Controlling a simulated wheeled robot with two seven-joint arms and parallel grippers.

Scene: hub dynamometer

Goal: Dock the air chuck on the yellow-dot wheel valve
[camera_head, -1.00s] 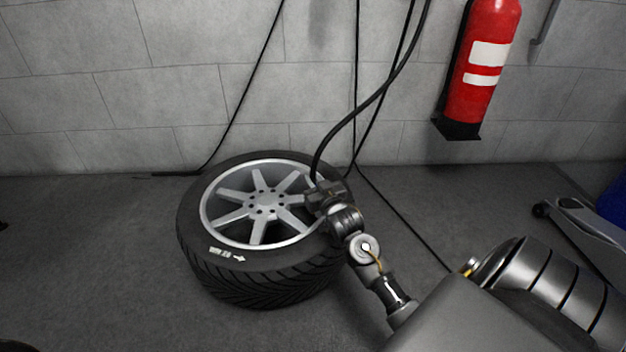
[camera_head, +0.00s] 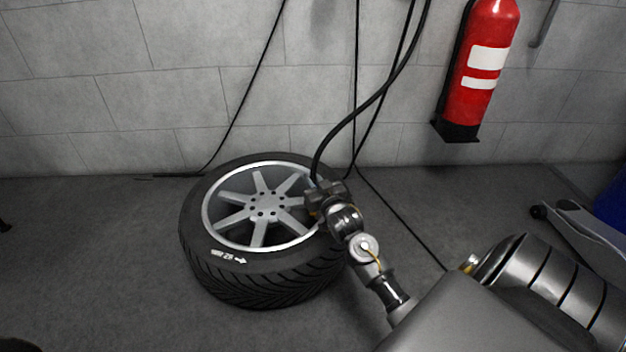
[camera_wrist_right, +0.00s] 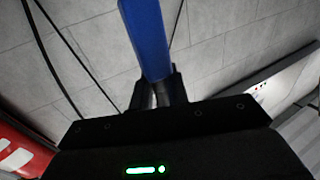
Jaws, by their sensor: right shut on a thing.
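The wheel (camera_head: 262,205), a black tyre on a silver multi-spoke rim, lies flat on the floor in the head view. My right gripper (camera_head: 316,196) is over the right part of its rim. In the right wrist view my right gripper (camera_wrist_right: 158,92) is shut on a blue rod-like part (camera_wrist_right: 147,38), which I take to be the air chuck. In the head view the chuck is mostly hidden by the gripper, and a black hose (camera_head: 349,117) rises from there. I cannot make out the valve or a yellow dot. My left gripper is not in view.
A grey block wall (camera_head: 160,95) stands close behind the wheel, with black cables hanging down it. A red fire extinguisher (camera_head: 478,70) hangs at the right. A grey low metal piece (camera_head: 575,228) is at the right edge.

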